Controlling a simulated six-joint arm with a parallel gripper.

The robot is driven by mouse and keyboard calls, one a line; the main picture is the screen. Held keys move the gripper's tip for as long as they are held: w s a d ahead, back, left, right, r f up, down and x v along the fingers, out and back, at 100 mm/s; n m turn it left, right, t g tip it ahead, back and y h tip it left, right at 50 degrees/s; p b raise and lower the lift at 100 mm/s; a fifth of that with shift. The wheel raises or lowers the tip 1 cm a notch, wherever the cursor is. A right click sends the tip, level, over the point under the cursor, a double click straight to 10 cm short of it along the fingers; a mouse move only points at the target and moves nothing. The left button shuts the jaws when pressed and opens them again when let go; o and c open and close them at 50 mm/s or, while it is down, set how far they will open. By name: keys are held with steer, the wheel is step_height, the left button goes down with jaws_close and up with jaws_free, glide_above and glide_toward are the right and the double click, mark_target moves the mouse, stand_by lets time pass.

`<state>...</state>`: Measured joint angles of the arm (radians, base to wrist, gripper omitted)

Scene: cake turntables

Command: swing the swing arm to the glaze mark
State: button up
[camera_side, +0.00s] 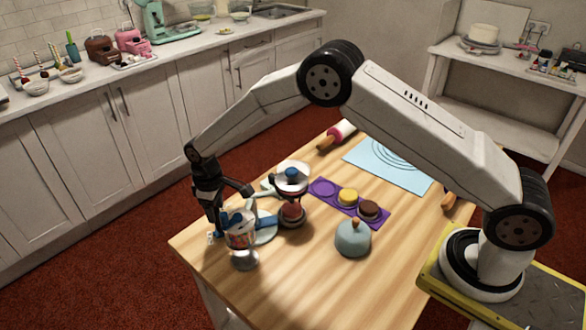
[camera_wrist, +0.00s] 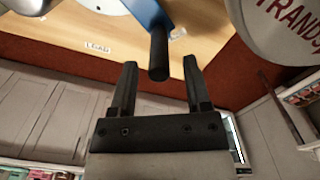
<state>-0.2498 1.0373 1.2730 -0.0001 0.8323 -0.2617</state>
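The swing arm shows in the wrist view as a blue bar (camera_wrist: 148,12) with an upright black handle (camera_wrist: 159,52). My gripper (camera_wrist: 160,62) is open, and the handle's end lies between its fingertips, with gaps visible on both sides. In the side view my gripper (camera_side: 222,213) is low at the table's left end, partly hidden behind a glass. Some blue of the swing arm (camera_side: 238,214) seems to show there. A white label reading LOAD (camera_wrist: 98,47) is on the wooden table in the wrist view. I cannot make out a glaze mark.
A stemmed glass with colourful contents (camera_side: 243,240) stands close to my gripper. A dark red item (camera_side: 292,213), a grey-blue dome (camera_side: 353,240), a purple tray (camera_side: 322,188) and a blue mat (camera_side: 395,165) are to the right. The table's front is clear.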

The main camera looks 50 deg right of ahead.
steer(key=shift+r, duration=3.5)
steer(key=shift+s+d+r, duration=0.25)
steer(key=shift+d, duration=0.05)
steer(key=s+d+r+m+t, duration=0.1)
steer(key=s+d, duration=0.5)
steer(key=s, duration=0.7)
steer(key=s+d+r+m+t, duration=0.1)
steer(key=s+d+r+m, duration=0.3)
steer(key=s+d, duration=0.3)
steer(key=s, duration=0.5)
steer(key=shift+s+m+t, duration=0.3)
steer(key=shift+s+m, duration=0.05)
steer(key=shift+m, duration=0.05)
